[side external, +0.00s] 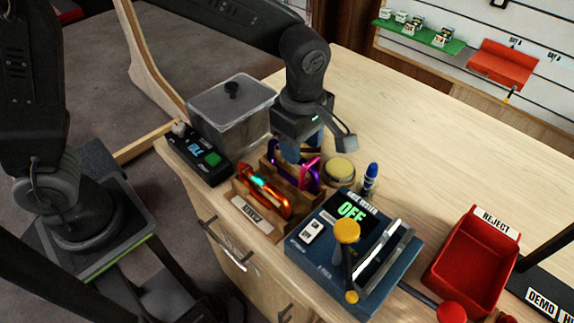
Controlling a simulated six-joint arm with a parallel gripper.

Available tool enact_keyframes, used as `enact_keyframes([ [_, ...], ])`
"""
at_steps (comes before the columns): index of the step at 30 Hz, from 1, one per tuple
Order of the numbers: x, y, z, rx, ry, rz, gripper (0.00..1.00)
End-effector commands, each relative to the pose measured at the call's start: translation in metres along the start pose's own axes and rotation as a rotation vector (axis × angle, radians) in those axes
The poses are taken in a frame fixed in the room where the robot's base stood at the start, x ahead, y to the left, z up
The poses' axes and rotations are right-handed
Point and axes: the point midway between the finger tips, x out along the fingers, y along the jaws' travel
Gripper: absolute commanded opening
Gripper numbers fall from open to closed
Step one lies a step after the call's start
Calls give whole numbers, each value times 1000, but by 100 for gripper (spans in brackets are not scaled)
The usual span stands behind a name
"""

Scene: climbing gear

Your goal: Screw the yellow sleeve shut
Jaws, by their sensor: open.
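My gripper (312,143) points down over the back part of a small wooden rack (262,223); it is open, and I cannot tell whether anything lies between its fingers. An orange carabiner (283,207) with a glowing teal part lies in the rack's front part. Behind it, below my gripper, is a purple carabiner (312,184) with a bright pink part; my gripper partly covers it. I cannot make out a yellow sleeve on either carabiner. It may be hidden by my gripper or too small to tell.
A blue tester (318,262) reading OFF, with a yellow-knobbed lever (346,231), stands in front right. Around the rack are a black box (195,160), a lidded clear bin (228,115), a round yellowish tin (341,168) and a blue marker (370,178). A red REJECT bin (440,270) stands right.

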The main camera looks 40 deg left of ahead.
Motion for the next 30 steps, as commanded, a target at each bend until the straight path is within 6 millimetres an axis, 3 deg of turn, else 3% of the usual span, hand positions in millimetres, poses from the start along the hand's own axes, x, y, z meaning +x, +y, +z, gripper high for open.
enact_keyframes([
  [30, 26, 2, 0, 0, 0, 1, 47],
])
